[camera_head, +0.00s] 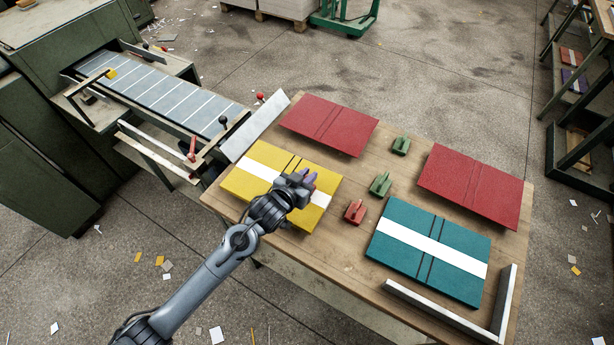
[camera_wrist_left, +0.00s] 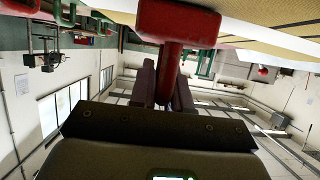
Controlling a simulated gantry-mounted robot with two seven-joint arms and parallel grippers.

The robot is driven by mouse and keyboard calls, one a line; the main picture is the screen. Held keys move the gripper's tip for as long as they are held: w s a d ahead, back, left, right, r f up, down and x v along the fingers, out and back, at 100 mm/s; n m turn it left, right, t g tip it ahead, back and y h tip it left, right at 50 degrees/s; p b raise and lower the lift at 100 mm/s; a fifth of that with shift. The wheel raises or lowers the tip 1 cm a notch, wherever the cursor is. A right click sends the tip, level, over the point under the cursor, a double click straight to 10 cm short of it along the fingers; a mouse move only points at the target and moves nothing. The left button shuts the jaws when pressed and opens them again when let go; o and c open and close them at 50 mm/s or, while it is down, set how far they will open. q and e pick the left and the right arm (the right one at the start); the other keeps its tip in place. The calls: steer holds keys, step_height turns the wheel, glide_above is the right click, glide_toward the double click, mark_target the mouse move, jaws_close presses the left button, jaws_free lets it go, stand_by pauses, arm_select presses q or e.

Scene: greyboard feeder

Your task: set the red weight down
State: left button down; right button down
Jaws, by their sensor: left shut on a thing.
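My left gripper (camera_head: 308,180) is over the right part of the yellow cover (camera_head: 245,187) with its white band. In the left wrist view the gripper (camera_wrist_left: 162,80) is shut on the stem of a red weight (camera_wrist_left: 178,20). The weight's wide end is beside the cover; whether it touches cannot be told. In the head view the held weight is mostly hidden by the gripper. Another red weight (camera_head: 355,211) stands on the table just right of the yellow cover, apart from the gripper. My right gripper is not in view.
Two green weights, one nearer (camera_head: 381,184) and one farther (camera_head: 401,145), stand mid-table. Red covers (camera_head: 328,124) (camera_head: 470,185) and a teal cover (camera_head: 400,255) lie around them. A metal corner stop (camera_head: 440,312) edges the wooden table (camera_head: 340,258). A feeder conveyor (camera_head: 165,95) adjoins at left.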

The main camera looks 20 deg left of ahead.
arm_select(q)
steer(key=shift+w, duration=0.1)
steer(key=c, duration=1.1)
jaws_free()
steer(key=shift+f, duration=0.1)
